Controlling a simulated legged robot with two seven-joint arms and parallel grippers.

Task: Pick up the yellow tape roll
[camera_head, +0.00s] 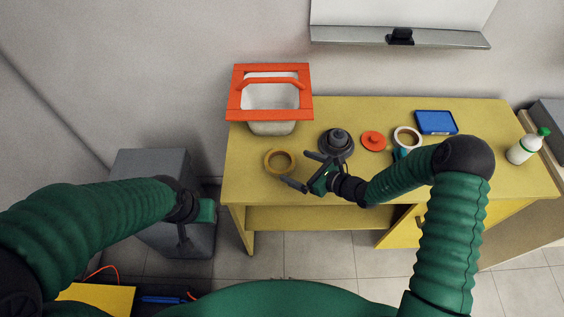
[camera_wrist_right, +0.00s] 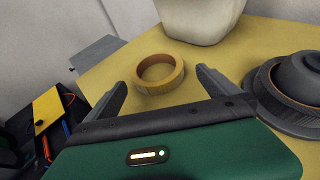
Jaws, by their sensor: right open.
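The yellow tape roll (camera_head: 267,162) lies flat on the yellow table, near its left end, below the white bin. It also shows in the right wrist view (camera_wrist_right: 160,88), beyond and between the two fingers. My right gripper (camera_head: 298,170) is open and empty, just right of the roll, with its fingers pointing toward it. In the right wrist view the right gripper (camera_wrist_right: 165,97) has its fingers spread wider than the roll. My left gripper (camera_head: 196,232) hangs left of the table, away from the roll; its fingers do not show clearly.
A white bin with an orange rim (camera_head: 270,117) stands behind the roll. A dark round object (camera_head: 337,143) is close on the right. An orange disc (camera_head: 373,141), white tape roll (camera_head: 407,136), blue box (camera_head: 436,122) and bottle (camera_head: 522,151) are farther right. The table's front-left edge is bare.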

